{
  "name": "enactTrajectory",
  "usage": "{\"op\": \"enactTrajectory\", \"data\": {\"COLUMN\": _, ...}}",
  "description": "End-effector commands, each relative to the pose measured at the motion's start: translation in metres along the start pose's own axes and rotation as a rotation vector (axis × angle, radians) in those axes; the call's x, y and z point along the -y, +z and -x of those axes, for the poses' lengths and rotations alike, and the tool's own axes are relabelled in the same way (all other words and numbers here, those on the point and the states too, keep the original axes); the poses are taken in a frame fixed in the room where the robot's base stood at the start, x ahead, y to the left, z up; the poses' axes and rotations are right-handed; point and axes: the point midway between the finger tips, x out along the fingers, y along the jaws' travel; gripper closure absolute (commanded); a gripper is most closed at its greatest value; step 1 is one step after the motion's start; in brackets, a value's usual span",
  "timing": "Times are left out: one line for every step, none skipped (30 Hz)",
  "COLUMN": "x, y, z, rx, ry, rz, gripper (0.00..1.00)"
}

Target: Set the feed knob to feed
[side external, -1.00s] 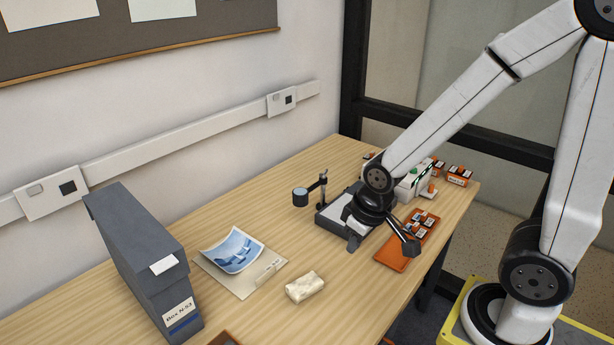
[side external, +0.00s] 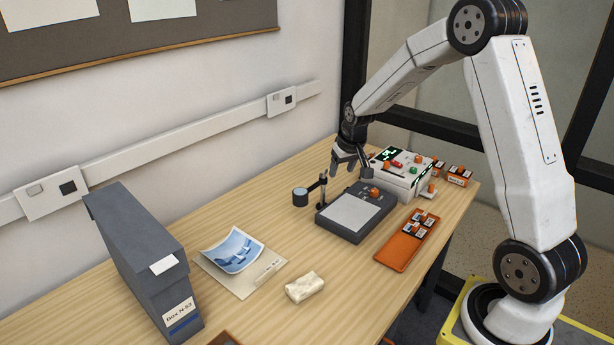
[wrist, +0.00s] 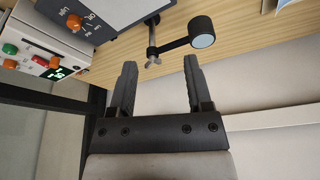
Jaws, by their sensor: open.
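A white control box (side external: 405,184) with lit green displays stands at the far right of the bench in the side view; its edge also shows at left in the wrist view (wrist: 30,30). It carries orange knobs (side external: 388,154), a red control (side external: 397,165) and a green one (side external: 418,160). I cannot read which is the feed knob or its setting. My gripper (side external: 350,170) is open and empty, pointing down behind the dark grey light unit, left of the box. In the wrist view its fingers (wrist: 160,64) are apart with nothing between them.
The grey light unit (side external: 353,216) has an orange knob (side external: 375,192) and a lens post (side external: 323,188) close to my gripper. An orange tray (side external: 399,252) lies in front. A photo (side external: 236,252), pale block (side external: 305,287) and grey archive box (side external: 145,265) stand left.

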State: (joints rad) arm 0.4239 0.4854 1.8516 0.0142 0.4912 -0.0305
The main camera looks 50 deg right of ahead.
Motion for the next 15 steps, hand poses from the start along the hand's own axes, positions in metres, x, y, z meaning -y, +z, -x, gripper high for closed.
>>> {"op": "enactTrajectory", "data": {"x": -0.018, "y": -0.012, "z": -0.007, "rx": -0.005, "ry": 0.010, "rz": -0.031, "gripper": 0.36}}
{"op": "enactTrajectory", "data": {"x": -0.027, "y": -0.019, "z": -0.010, "rx": -0.009, "ry": 0.015, "rz": -0.047, "gripper": 0.36}}
{"op": "enactTrajectory", "data": {"x": -0.040, "y": -0.027, "z": -0.015, "rx": -0.012, "ry": 0.023, "rz": -0.068, "gripper": 0.36}}
{"op": "enactTrajectory", "data": {"x": -0.050, "y": -0.033, "z": -0.018, "rx": -0.016, "ry": 0.028, "rz": -0.084, "gripper": 0.36}}
{"op": "enactTrajectory", "data": {"x": -0.061, "y": -0.038, "z": -0.021, "rx": -0.020, "ry": 0.034, "rz": -0.100, "gripper": 0.36}}
{"op": "enactTrajectory", "data": {"x": -0.075, "y": -0.045, "z": -0.025, "rx": -0.024, "ry": 0.041, "rz": -0.121, "gripper": 0.36}}
{"op": "enactTrajectory", "data": {"x": -0.086, "y": -0.050, "z": -0.028, "rx": -0.028, "ry": 0.047, "rz": -0.137, "gripper": 0.36}}
{"op": "enactTrajectory", "data": {"x": -0.097, "y": -0.054, "z": -0.032, "rx": -0.030, "ry": 0.052, "rz": -0.153, "gripper": 0.36}}
{"op": "enactTrajectory", "data": {"x": -0.112, "y": -0.059, "z": -0.036, "rx": -0.035, "ry": 0.060, "rz": -0.174, "gripper": 0.36}}
{"op": "enactTrajectory", "data": {"x": -0.123, "y": -0.064, "z": -0.039, "rx": -0.039, "ry": 0.066, "rz": -0.189, "gripper": 0.36}}
{"op": "enactTrajectory", "data": {"x": -0.135, "y": -0.067, "z": -0.042, "rx": -0.043, "ry": 0.072, "rz": -0.206, "gripper": 0.36}}
{"op": "enactTrajectory", "data": {"x": -0.150, "y": -0.070, "z": -0.046, "rx": -0.047, "ry": 0.080, "rz": -0.226, "gripper": 0.36}}
{"op": "enactTrajectory", "data": {"x": -0.162, "y": -0.073, "z": -0.048, "rx": -0.050, "ry": 0.085, "rz": -0.241, "gripper": 0.36}}
{"op": "enactTrajectory", "data": {"x": -0.173, "y": -0.075, "z": -0.051, "rx": -0.053, "ry": 0.091, "rz": -0.256, "gripper": 0.36}}
{"op": "enactTrajectory", "data": {"x": -0.187, "y": -0.077, "z": -0.054, "rx": -0.058, "ry": 0.098, "rz": -0.274, "gripper": 0.36}}
